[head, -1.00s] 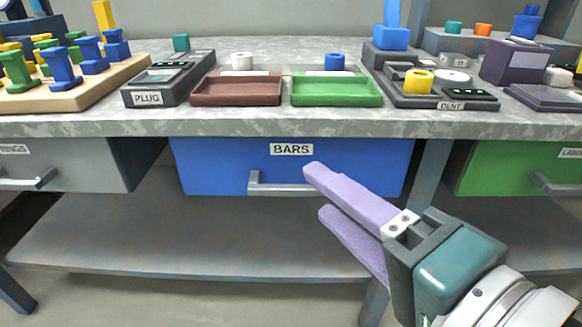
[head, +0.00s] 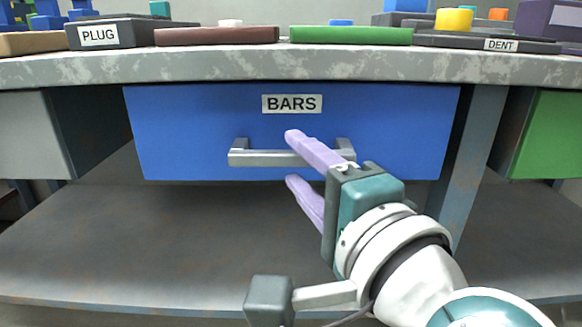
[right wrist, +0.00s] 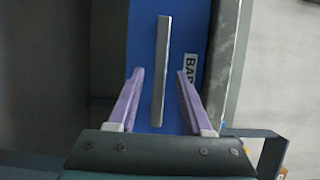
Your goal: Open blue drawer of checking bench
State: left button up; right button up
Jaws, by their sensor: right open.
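The blue drawer (head: 200,130) labelled BARS sits under the bench top (head: 290,67) and looks shut. Its grey bar handle (head: 262,158) runs level across its front. My right gripper (head: 292,158) is open in front of the handle, with one lilac finger above the bar and one below. In the right wrist view the handle (right wrist: 161,70) stands upright between the two spread fingers (right wrist: 160,75), and I cannot tell if either finger touches it. The drawer (right wrist: 143,60) shows behind it. My left gripper is not in view.
A grey drawer (head: 30,135) is at the left and a green drawer (head: 550,140) at the right. A bench leg (head: 470,170) stands right of the blue drawer. A lower shelf (head: 150,240) lies beneath. Trays and PLUG and DENT stands line the bench top's front.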

jog(key=shift+b+x, duration=0.3)
jog(key=shift+x, duration=1.05)
grip_shut()
dwell(0.4)
